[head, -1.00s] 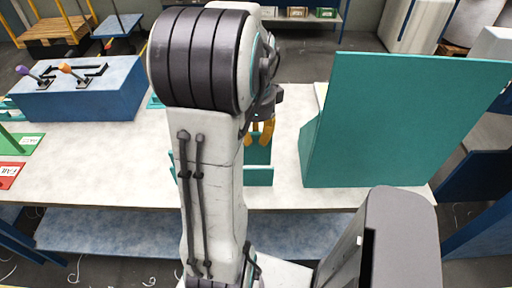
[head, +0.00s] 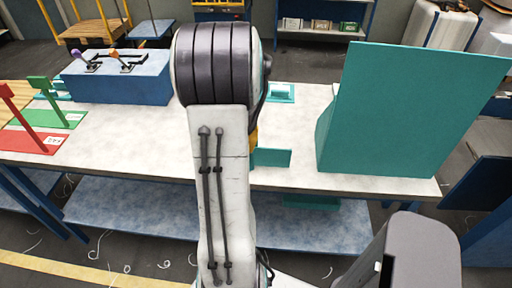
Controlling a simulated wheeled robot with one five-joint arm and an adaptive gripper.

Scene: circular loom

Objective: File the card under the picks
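No card can be made out; my arm hides the middle of the table. My gripper (head: 253,138) is almost wholly behind my arm, with only a sliver of an orange-yellow finger showing at the arm's right edge. It is near a low teal holder (head: 271,158) at the table's front edge, partly hidden by my arm. Whether they touch, and whether the gripper holds anything, I cannot tell. A small teal tray (head: 281,93) lies farther back on the pale table (head: 150,140). No picks can be told apart.
A tall teal panel (head: 410,110) stands at the table's right. A blue box (head: 118,82) with two knobbed levers is at back left. Red (head: 25,140) and green (head: 62,119) pads with flags lie at left. A blue lower shelf (head: 140,215) is below; clear tabletop lies between pads and arm.

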